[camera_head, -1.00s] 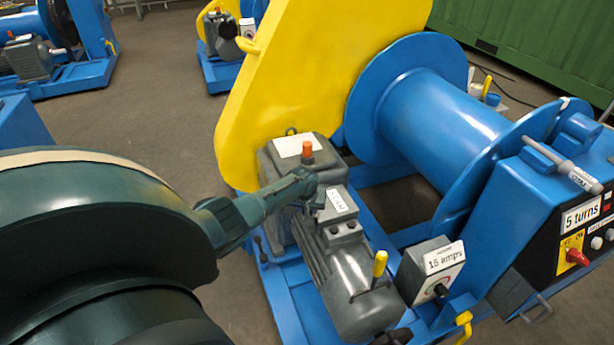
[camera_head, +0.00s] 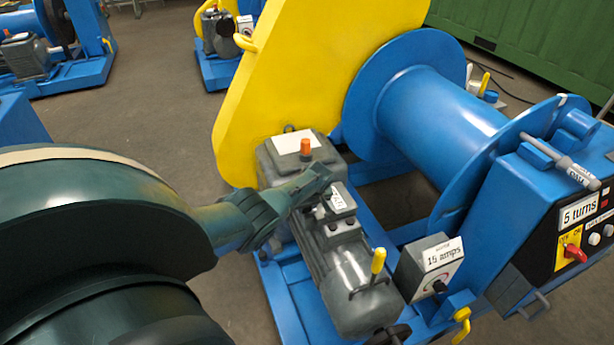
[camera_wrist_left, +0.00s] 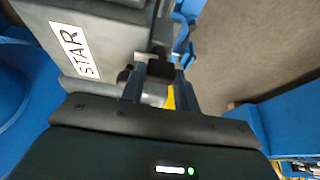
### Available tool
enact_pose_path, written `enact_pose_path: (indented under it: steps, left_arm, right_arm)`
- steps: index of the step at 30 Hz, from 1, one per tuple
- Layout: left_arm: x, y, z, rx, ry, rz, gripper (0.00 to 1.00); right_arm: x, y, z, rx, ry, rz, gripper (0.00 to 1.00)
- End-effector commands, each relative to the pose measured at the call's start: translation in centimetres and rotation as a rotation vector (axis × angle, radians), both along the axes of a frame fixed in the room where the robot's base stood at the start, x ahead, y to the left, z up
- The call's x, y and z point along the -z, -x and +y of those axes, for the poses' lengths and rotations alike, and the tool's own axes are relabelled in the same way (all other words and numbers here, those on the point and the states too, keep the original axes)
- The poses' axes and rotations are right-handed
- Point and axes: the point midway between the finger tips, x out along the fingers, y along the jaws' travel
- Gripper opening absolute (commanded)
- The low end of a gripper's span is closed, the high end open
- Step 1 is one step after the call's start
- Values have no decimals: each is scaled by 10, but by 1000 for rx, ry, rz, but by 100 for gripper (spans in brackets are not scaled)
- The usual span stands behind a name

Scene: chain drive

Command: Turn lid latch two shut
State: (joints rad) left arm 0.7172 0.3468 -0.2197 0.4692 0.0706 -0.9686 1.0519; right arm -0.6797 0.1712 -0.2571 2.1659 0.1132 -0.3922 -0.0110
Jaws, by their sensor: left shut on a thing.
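The grey motor (camera_head: 345,285) lies on the blue frame, with a small grey terminal box (camera_head: 350,222) on top. Its lid carries a white label, which reads "STAR" in the left wrist view (camera_wrist_left: 74,49). My left gripper (camera_head: 320,180) reaches in from the left over the far end of this box. In the left wrist view its fingers (camera_wrist_left: 155,80) are shut on a small dark piece at the lid's edge, which looks like a lid latch (camera_wrist_left: 160,68). The fingers hide much of it, and I cannot tell its exact angle. My right gripper is not in view.
A grey gearbox (camera_head: 275,165) with an orange cap (camera_head: 305,147) stands just behind the gripper. The yellow guard (camera_head: 290,75) rises behind it, and the blue drum (camera_head: 440,110) is at right.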

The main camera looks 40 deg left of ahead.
Motion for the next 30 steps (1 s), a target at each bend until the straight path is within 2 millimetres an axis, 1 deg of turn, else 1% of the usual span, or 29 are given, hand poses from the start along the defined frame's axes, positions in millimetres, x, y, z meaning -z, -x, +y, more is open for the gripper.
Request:
enact_pose_path:
  steps: [9,10,18,26,30]
  left_arm:
    - [0,0,0,-5,1,0,8]
    - [0,0,0,-5,1,0,32]
    - [0,0,0,-3,1,0,53]
    - [-2,0,0,-2,0,-1,53]
    - [-15,1,-4,-1,0,-2,53]
  right_arm:
    - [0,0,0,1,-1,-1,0]
    - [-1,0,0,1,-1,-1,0]
    - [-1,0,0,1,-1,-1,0]
    - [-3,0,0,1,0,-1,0]
    - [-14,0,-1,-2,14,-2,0]
